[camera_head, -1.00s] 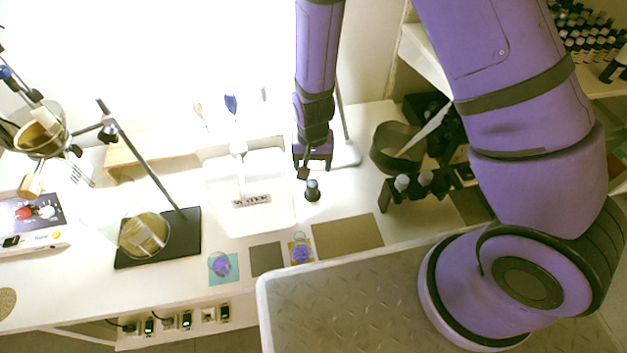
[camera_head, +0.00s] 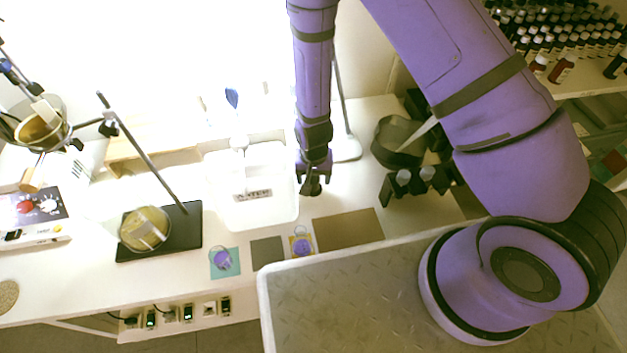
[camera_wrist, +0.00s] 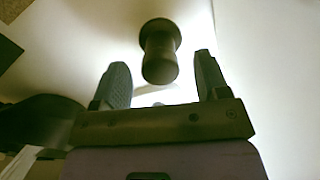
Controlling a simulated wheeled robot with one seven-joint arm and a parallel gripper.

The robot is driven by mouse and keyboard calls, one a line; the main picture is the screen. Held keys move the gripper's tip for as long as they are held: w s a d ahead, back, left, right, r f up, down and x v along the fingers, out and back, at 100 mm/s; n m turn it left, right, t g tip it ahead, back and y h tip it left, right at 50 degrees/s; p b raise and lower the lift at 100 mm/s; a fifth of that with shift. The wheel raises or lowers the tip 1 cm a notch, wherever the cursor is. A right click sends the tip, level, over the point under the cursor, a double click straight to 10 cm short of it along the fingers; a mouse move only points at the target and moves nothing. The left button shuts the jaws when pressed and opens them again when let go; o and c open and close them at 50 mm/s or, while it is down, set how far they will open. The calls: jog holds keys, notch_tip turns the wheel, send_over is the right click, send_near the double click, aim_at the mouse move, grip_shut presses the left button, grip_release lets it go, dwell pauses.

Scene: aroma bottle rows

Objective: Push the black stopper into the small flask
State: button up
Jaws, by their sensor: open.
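The black stopper (camera_wrist: 160,48) shows in the wrist view, just beyond and between the fingertips, with a wide end and a narrower end. My gripper (camera_wrist: 160,75) is open, with a finger on either side and nothing clamped. In the head view my gripper (camera_head: 314,188) points down over the stopper's place on the table, right of the white tray, and largely hides it. A small flask with purple liquid (camera_head: 302,246) stands on a yellow square. Another flask with purple content (camera_head: 221,259) stands on a teal square to its left.
A white tray (camera_head: 285,215) is left of my gripper, with a stand's rod behind. A brown mat (camera_head: 348,229) and a black stand base (camera_head: 185,235) lie on the table.

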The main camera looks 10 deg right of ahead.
jog(key=shift+f, duration=0.85)
jog(key=c, duration=1)
jog(key=shift+r, duration=0.15)
